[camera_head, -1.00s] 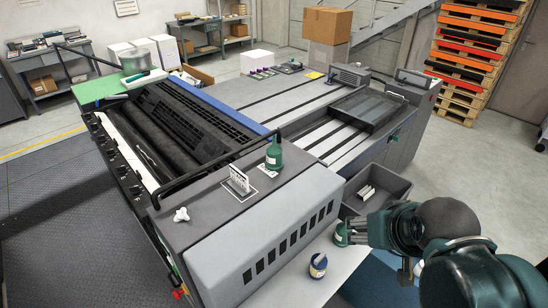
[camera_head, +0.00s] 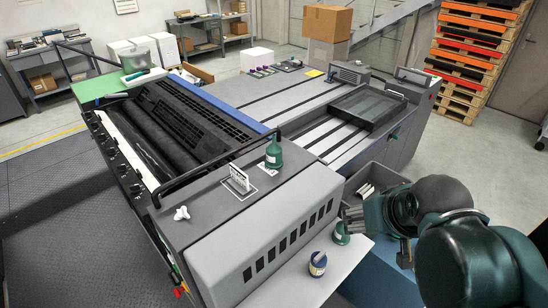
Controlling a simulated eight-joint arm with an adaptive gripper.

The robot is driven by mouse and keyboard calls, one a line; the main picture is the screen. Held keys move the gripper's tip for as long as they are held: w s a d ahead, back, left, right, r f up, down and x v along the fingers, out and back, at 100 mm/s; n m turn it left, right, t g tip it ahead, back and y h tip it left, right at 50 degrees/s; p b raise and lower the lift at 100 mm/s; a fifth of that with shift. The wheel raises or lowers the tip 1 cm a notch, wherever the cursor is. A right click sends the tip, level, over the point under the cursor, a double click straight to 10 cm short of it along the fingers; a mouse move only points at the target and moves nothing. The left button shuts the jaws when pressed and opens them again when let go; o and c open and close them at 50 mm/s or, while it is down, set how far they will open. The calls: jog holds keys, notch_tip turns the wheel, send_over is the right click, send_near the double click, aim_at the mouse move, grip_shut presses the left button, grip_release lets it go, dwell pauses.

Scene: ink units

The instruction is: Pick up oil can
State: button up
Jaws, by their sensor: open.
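A green oil can (camera_head: 340,234) with a pale label and a narrow spout stands on the white shelf at the front right of the press. A similar green can (camera_head: 273,154) stands on the grey press cover, beside a small white sign. My gripper (camera_head: 351,217) is open and points left. Its fingers are just right of the spout of the can on the shelf, at about the height of its upper part. Whether they touch or straddle the spout cannot be told.
A blue and white tub (camera_head: 317,265) stands on the white shelf (camera_head: 312,289), left of and nearer than the can. A grey bin (camera_head: 394,178) sits behind my gripper. A small white knob-like piece (camera_head: 181,213) lies on the press cover.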

jog(key=w+a+r+n+g+p, duration=0.1)
jog(key=w+a+r+n, duration=0.15)
jog(key=w, duration=0.25)
jog(key=w+a+r+n+g+p, duration=0.1)
jog(key=w+r+n+p, duration=0.15)
jog(key=w, duration=0.35)
jog(key=n+g+p, duration=0.3)
jog(key=n+p, duration=0.1)
jog(key=n, duration=0.5)
send_over(274, 143)
jog(key=s+d, duration=0.7)
jog(key=d, duration=0.1)
jog(key=f, duration=0.2)
jog(key=w+a+f+n, duration=0.1)
jog(key=w+a+f, duration=0.1)
jog(key=w+a+f+n+g+p, duration=0.1)
jog(key=w+a+f, duration=0.1)
jog(key=w+a, duration=0.1)
jog(key=w+a+f+n+p, duration=0.1)
jog(key=w+a+f, duration=0.1)
jog(key=shift+w+a+f+n+g, duration=0.15)
jog(key=shift+a+f+n+g, duration=0.1)
jog(key=shift+n+g, duration=0.15)
jog(key=shift+w+a+f, duration=0.2)
jog(key=shift+a+f, duration=0.1)
jog(key=shift+f, duration=0.05)
jog(key=shift+f, duration=0.1)
jog(key=shift+f+p, duration=0.3)
jog(key=shift+f, duration=0.9)
jog(key=shift+f, duration=0.1)
